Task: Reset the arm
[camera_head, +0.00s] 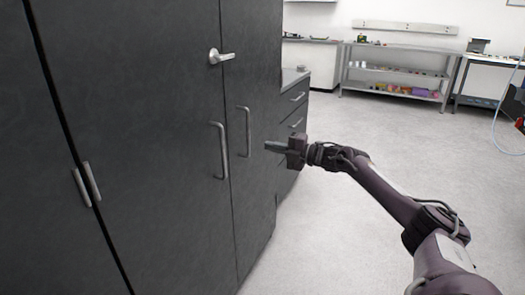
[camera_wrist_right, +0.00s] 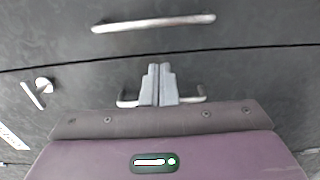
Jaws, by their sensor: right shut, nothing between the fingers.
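My right arm comes in from the lower right in the head view. Its gripper (camera_head: 272,147) is shut and empty, pointing left at the dark cabinet (camera_head: 170,110), close to the door's right vertical handle (camera_head: 246,131). It looks apart from that handle, though the exact gap is hard to tell. In the right wrist view the shut fingers (camera_wrist_right: 160,85) show in front of a silver handle that they partly cover. Another silver handle (camera_wrist_right: 153,23) runs across the top of that view. My left gripper is not in view.
The cabinet doors also carry a left vertical handle (camera_head: 220,151) and a lever handle (camera_head: 221,56). A drawer unit (camera_head: 295,100) stands beyond the cabinet. A metal shelf bench (camera_head: 395,70) is at the back. The light floor (camera_head: 400,135) between is clear.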

